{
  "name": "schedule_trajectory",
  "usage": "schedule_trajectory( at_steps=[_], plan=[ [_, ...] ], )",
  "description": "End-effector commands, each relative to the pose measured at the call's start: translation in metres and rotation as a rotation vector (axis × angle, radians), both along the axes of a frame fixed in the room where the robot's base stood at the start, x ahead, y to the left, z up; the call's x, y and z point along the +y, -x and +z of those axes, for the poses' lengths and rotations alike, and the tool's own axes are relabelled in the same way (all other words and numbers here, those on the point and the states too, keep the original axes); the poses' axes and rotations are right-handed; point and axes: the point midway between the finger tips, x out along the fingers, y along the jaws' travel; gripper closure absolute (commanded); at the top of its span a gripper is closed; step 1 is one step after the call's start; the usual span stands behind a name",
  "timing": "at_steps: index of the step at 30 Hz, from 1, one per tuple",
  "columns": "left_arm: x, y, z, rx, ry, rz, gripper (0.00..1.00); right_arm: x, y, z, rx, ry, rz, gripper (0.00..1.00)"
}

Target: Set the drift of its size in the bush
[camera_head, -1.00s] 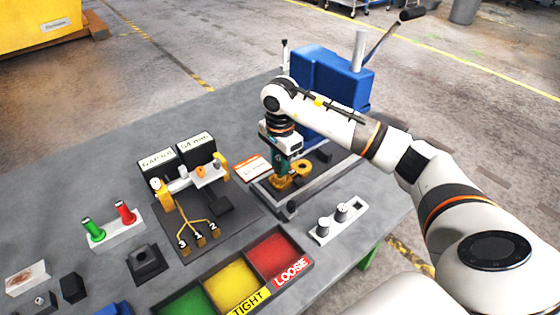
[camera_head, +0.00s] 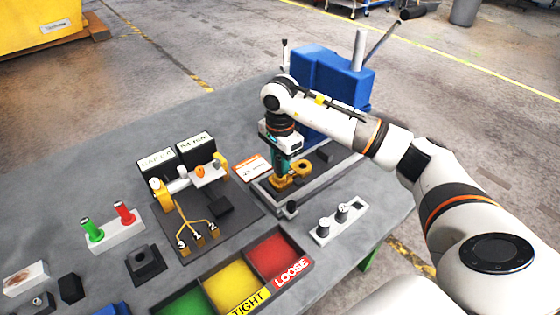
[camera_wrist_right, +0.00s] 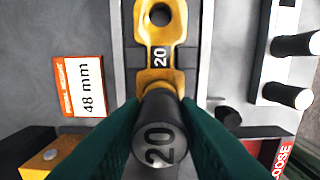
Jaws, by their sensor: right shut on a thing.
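A dark drift marked 20 (camera_wrist_right: 160,135) is held between the green fingers of my right gripper (camera_wrist_right: 160,150). My right gripper (camera_head: 285,168) is shut on it in the head view, pointing down over the yellow casting (camera_head: 302,167). In the wrist view the casting (camera_wrist_right: 160,60) also carries the number 20 and has an open eye at its far end. The drift stands over the casting's near end, where the bush is hidden. I cannot tell how far the drift sits in it. My left gripper is not in view.
Two more drifts stand in a white rack (camera_head: 325,242). A blue press (camera_head: 320,85) stands behind the casting. A card reading 48 mm (camera_wrist_right: 82,87) lies left of the casting. Green, yellow and red bins (camera_head: 275,255) line the front. Gauges stand at left.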

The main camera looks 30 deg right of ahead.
Motion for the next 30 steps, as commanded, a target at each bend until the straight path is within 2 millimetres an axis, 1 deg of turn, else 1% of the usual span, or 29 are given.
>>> schedule_trajectory(
  at_steps=[8,30],
  plan=[
    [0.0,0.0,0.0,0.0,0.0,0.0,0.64,0.0,0.0,0.0,-0.001,0.0,0.0,0.95],
    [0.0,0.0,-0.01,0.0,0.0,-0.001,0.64,0.0,0.0,-0.011,-0.001,0.0,0.0,0.95]
  ],
)
